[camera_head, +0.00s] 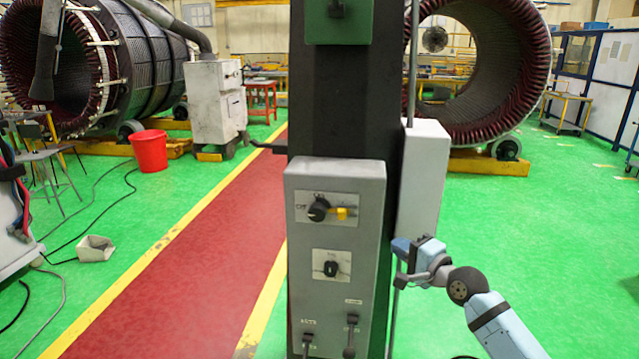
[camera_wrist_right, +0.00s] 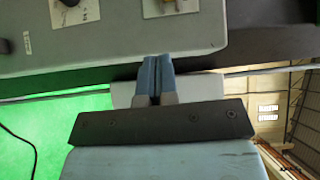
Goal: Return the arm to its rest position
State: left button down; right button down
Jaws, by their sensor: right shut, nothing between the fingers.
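My right arm (camera_head: 495,318) comes in from the lower right in the head view, in light blue with grey and dark joints. My right gripper (camera_head: 398,246) is at the right side of the grey control box, near its edge. In the right wrist view the gripper's two blue-grey fingers (camera_wrist_right: 156,78) are together and hold nothing. The grey control box (camera_head: 370,200) shows behind the fingertips in the right wrist view (camera_wrist_right: 130,35). I cannot tell whether the fingers touch it. My left gripper is not in view.
The control box has a black rotary knob (camera_head: 318,209) and a second switch (camera_head: 331,266), on a dark column (camera_head: 340,100). A white box (camera_head: 424,175) stands behind it. Large stators stand back left (camera_head: 140,60) and back right (camera_head: 520,60). Green floor (camera_head: 560,230) is clear at right.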

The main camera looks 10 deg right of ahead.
jog(key=s+a+f+n+g+h+p, duration=0.1)
jog(key=s+a+f+n+g+h, duration=0.3)
jog(key=s+f, duration=0.8)
jog(key=s+a+f+n+t, duration=0.1)
jog(key=s+f+n, duration=0.4)
jog(key=s+f, duration=0.7)
jog(key=s+f+n+g+h, duration=0.1)
jog(key=s+f+n, duration=0.4)
jog(key=s, duration=0.8)
jog(key=shift+a+f+n+g, duration=0.3)
jog(key=shift+a+f+n, duration=0.15)
jog(key=shift+f, duration=0.4)
jog(key=shift+s, duration=0.1)
